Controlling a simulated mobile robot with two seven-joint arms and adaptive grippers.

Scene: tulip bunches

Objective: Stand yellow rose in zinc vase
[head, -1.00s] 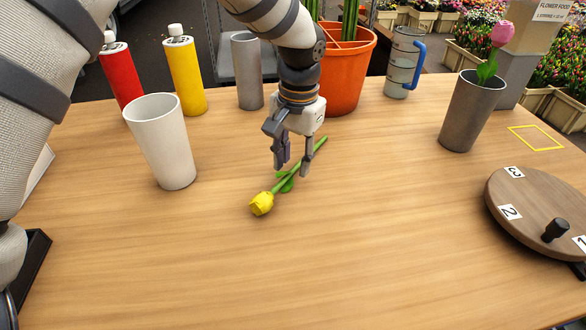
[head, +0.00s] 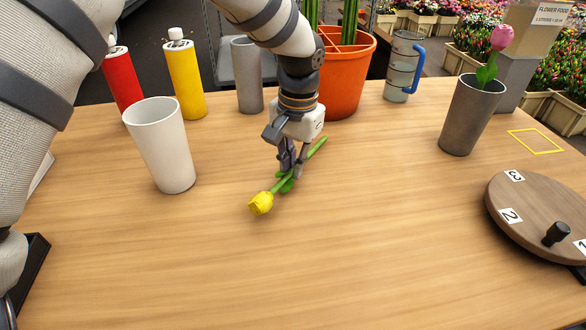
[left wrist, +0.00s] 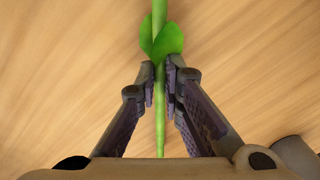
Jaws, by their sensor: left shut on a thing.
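The yellow rose (head: 261,203) lies on the wooden table, bloom toward the front left and green stem running to the back right. My left gripper (head: 292,172) points down at the table and is shut on its stem, close to the leaves. In the left wrist view the green stem (left wrist: 160,115) runs between the two fingers (left wrist: 162,78), and the bloom is out of frame. A dark grey, zinc-coloured vase (head: 467,120) stands upright at the right and holds a pink flower (head: 502,37). A plain grey cylinder (head: 248,80) stands at the back. My right gripper is not in view.
A white cup (head: 162,147), a red bottle (head: 121,77) and a yellow bottle (head: 186,78) stand at left. An orange pot (head: 343,80) and a blue-handled jug (head: 401,66) stand at the back. A round numbered board (head: 535,212) is at right. The table's front middle is clear.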

